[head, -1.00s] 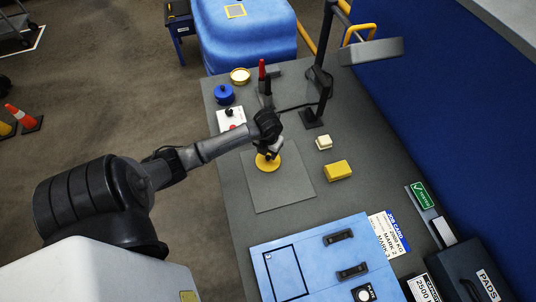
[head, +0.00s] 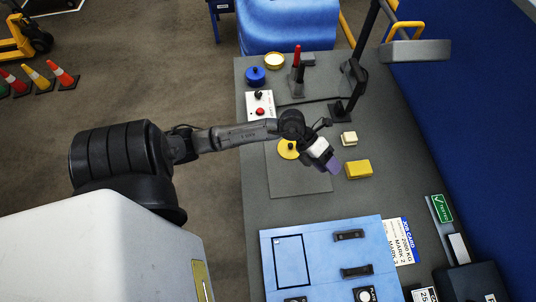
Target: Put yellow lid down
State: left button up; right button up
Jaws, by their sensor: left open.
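The yellow lid (head: 287,150) is a round disc with a small dark knob. It lies flat on the grey mat (head: 290,182) near the mat's far edge, partly hidden by my left arm. My left gripper (head: 334,165) is open, to the right of the lid and apart from it, with its purple fingertips near the yellow block. My right gripper is out of view.
A yellow block (head: 358,169) and a cream block (head: 349,138) sit right of the mat. A blue lidded pot (head: 255,75), a yellow-rimmed dish (head: 274,61) and a button box (head: 260,104) stand farther back. A blue panel (head: 325,235) lies in front.

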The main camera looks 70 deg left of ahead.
pick_arm(q)
notch_tip(320, 180, up, 11)
jog(key=d+n+t+y, duration=0.1)
jog(key=n+t+y, duration=0.2)
jog(key=n+t, duration=1.15)
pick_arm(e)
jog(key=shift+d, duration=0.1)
pick_arm(q)
jog(key=s+a+f+n+g+y, duration=0.2)
jog(key=s+f+n+g+y, duration=0.75)
jog(key=f+n, duration=0.35)
jog(key=s+d+f+g+h, duration=0.1)
jog(key=s+d+f+g, duration=0.1)
jog(key=s+d+g, duration=0.1)
jog(key=s+d+f+n+g+h, duration=0.1)
jog(key=s+d+f+g+h, duration=0.1)
jog(key=s, duration=0.5)
jog(key=d+g, duration=0.1)
jog(key=g, duration=0.1)
jog(key=shift+s+d+g, duration=0.2)
jog(key=shift+s+g, duration=0.2)
